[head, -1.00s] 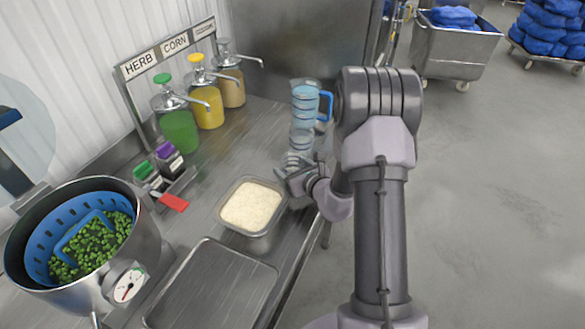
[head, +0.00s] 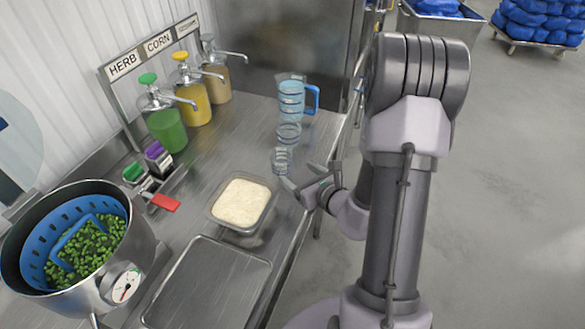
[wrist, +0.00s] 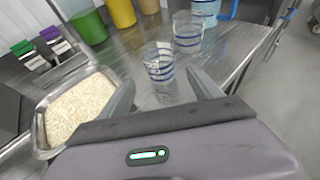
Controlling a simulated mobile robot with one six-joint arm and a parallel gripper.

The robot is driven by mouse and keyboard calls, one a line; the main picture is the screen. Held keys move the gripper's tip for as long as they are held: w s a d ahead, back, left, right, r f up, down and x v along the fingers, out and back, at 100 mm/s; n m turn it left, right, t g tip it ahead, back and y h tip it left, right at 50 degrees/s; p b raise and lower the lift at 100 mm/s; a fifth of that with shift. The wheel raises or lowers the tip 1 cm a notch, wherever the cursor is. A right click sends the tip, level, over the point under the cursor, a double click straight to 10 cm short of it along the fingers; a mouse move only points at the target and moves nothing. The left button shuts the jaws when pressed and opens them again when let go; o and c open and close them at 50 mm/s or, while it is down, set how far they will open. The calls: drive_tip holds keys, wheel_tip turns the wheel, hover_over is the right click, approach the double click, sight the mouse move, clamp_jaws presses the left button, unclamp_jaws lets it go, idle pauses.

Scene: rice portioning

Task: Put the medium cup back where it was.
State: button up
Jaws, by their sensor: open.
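Two clear cups with blue bands stand upright in a row on the steel counter. The nearer cup (head: 282,160) looks smaller than the cup behind it (head: 289,133); no label shows which is the medium one. In the wrist view, the nearer cup (wrist: 158,65) stands ahead between the fingers' lines, with the other cup (wrist: 188,33) behind and right. My gripper (head: 312,178) is open and empty, just in front and right of the nearer cup. The wrist view shows its two fingers (wrist: 160,92) spread apart, with the cup beyond their tips.
A blue-handled jug (head: 292,96) stands behind the cups. A rice tub (head: 217,217) sits left of my gripper, with an empty tray (head: 205,285) in front. The counter's right edge is close.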

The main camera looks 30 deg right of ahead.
drive_tip(key=a+r+n+g+y, duration=0.1)
drive_tip(key=a+r+n+y, duration=0.9)
drive_tip(key=a, duration=0.5)
drive_tip(key=s+a+r+n+g, duration=0.5)
drive_tip(key=s+a+n, duration=0.1)
drive_tip(key=a, duration=0.3)
drive_tip(key=s+a+r+n+g+h, duration=0.1)
drive_tip(key=s+a+n+g+h, duration=0.25)
drive_tip(key=s+n, duration=0.85)
drive_tip(key=s+d+r+n+t+h, duration=0.2)
drive_tip(key=d+r+n+h, duration=0.1)
drive_tip(key=d, duration=0.3)
drive_tip(key=shift+s+d+h, duration=0.2)
drive_tip(key=shift+d+h, duration=0.2)
drive_tip(key=shift+h, duration=0.35)
